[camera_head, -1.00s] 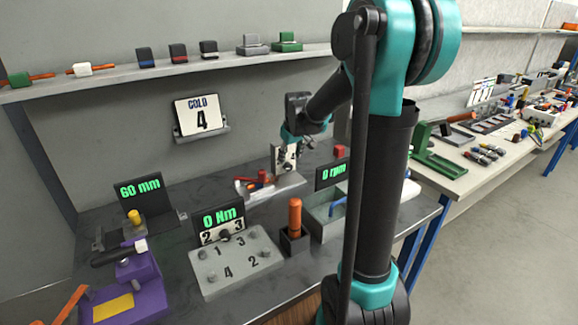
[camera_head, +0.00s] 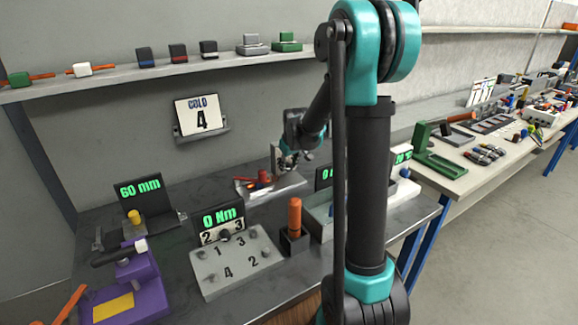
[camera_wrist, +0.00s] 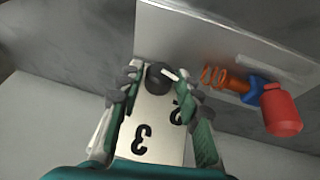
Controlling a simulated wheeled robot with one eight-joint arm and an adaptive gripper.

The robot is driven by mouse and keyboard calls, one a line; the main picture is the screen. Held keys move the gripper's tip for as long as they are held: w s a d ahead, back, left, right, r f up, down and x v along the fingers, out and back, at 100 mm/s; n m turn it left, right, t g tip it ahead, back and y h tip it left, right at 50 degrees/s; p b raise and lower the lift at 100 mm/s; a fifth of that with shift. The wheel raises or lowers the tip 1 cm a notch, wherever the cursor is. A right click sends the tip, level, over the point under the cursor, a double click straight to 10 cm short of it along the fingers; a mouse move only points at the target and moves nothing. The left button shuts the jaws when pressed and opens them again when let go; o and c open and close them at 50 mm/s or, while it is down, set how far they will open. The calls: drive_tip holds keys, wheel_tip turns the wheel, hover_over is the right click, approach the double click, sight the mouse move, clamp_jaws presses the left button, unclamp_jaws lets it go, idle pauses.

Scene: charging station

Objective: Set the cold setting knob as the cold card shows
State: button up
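The cold card (camera_head: 201,115) stands on a small wall ledge and reads "COLD 4". The cold setting knob (camera_wrist: 158,77) is black with a white pointer and sits on a white dial plate (camera_wrist: 150,140) marked 3 and 2 in the wrist view. The pointer aims to the right in that view. My gripper (camera_wrist: 158,84) is open, with its two green-and-grey fingers on either side of the knob and dial plate. I cannot tell whether a fingertip touches the knob. In the head view my gripper (camera_head: 288,158) covers most of the dial and the knob is hidden.
A "0 Nm" display (camera_head: 221,217), a numbered plate (camera_head: 236,265) and an orange-handled tool (camera_head: 295,217) stand nearer. My arm hides part of the bench.

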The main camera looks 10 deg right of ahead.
clamp_jaws()
drive_tip(key=shift+d, duration=0.15)
drive_tip(key=y, duration=0.1)
drive_tip(key=g+y, duration=0.1)
drive_tip(key=y, duration=0.1)
drive_tip(key=shift+w+d+m+g+y, duration=0.2)
drive_tip(key=shift+d+m+g+y, duration=0.1)
drive_tip(key=shift+d+m, duration=0.1)
drive_tip(key=g+y, duration=0.1)
drive_tip(key=y, duration=0.2)
drive_tip(key=shift+w+d+f+m, duration=0.1)
drive_tip(key=shift+m, duration=0.3)
drive_tip(key=shift+d+f+m+g+y, duration=0.15)
drive_tip(key=shift+m+g+y, duration=0.2)
drive_tip(key=shift+y, duration=1.05)
drive_tip(key=o, duration=0.5)
unclamp_jaws()
